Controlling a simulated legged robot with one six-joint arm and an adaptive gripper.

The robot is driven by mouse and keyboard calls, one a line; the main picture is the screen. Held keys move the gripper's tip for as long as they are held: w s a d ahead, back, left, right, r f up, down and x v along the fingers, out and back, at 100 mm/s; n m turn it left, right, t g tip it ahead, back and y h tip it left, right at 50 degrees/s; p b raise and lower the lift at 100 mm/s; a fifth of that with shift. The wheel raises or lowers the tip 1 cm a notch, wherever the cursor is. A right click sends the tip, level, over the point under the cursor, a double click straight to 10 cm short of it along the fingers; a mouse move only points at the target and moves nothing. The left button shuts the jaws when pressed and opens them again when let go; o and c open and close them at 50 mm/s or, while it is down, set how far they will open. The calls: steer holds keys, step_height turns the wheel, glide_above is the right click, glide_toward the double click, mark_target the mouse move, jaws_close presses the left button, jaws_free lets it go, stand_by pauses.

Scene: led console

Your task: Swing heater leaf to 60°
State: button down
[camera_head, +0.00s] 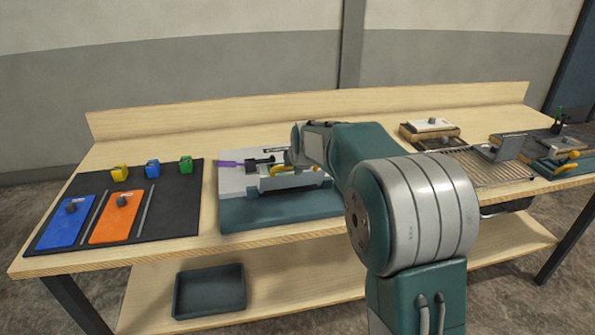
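A grey machine on a teal base (280,212) stands in the middle of the bench, under the end of my arm. It carries a purple bar (229,164), a dark block (257,161) and a yellow handle-like part (281,170). I cannot tell for certain which part is the heater leaf, nor its angle. A tilted dark grey plate (509,147) stands at the right by a wire rack. My arm reaches left over the grey machine, its wrist just above the yellow part. My gripper's fingers are hidden or too small to make out, so contact and opening are unclear.
A black mat (180,215) at left holds a blue plate (66,221), an orange plate (116,217) and small yellow, blue and green blocks. A wire rack (475,168) and a second teal device (562,166) stand at right. A dark bin (210,291) sits on the lower shelf.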

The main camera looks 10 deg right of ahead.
steer(key=shift+w+r, duration=0.1)
stand_by(0.3)
steer(key=c, duration=0.6)
jaws_free()
steer(key=shift+a, duration=0.1)
steer(key=shift+c, duration=0.2)
steer(key=v, duration=1.1)
steer(key=shift+s+r, duration=0.3)
steer(key=shift+s, duration=0.1)
steer(key=s+f+v, duration=0.1)
steer(key=v, duration=1)
steer(key=shift+s+f, duration=0.15)
steer(key=shift+s, duration=0.15)
